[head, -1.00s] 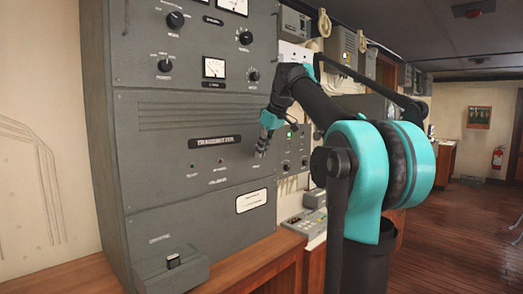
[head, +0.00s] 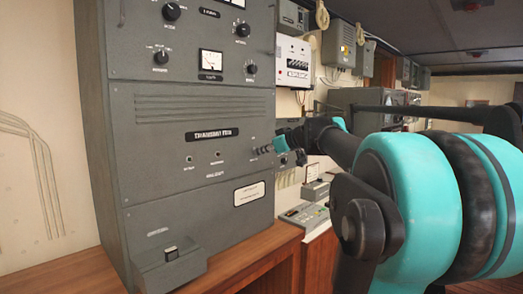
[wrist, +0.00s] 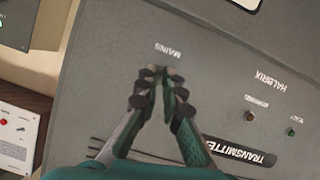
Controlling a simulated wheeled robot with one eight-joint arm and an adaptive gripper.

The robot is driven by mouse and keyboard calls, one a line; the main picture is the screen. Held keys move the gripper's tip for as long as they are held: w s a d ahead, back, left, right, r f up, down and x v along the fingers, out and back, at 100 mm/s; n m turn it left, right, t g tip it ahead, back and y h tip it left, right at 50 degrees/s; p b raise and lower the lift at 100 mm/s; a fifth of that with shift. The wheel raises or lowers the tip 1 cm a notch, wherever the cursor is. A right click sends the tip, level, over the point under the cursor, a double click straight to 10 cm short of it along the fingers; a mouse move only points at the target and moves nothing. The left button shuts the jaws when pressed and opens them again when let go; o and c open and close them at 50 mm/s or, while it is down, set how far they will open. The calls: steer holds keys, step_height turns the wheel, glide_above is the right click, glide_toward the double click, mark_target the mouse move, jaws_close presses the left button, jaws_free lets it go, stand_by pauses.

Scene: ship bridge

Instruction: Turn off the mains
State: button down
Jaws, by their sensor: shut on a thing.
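The grey transmitter cabinet (head: 150,120) fills the left of the head view, with a dark "TRANSMITTER" nameplate (head: 212,135). In the wrist view the panel appears upside down, with the "MAINS" label (wrist: 168,50) just beyond my fingertips. My gripper (wrist: 163,82) is shut on the small mains switch at that label; the fingertips hide nearly all of the switch, so its position cannot be told. In the head view my gripper (head: 262,150) touches the right side of the panel, level with the nameplate.
Two small indicator lamps (wrist: 250,115) sit beside the mains label. Above are knobs (head: 160,57) and a meter (head: 211,60). A wooden counter (head: 250,265) runs below. A white breaker box (head: 293,63) hangs behind to the right.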

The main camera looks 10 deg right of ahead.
stand_by(0.4)
steer(key=c, duration=1.7)
jaws_free()
steer(key=v, duration=1.2)
steer(key=shift+s+f, duration=0.1)
steer(key=shift+f, duration=0.25)
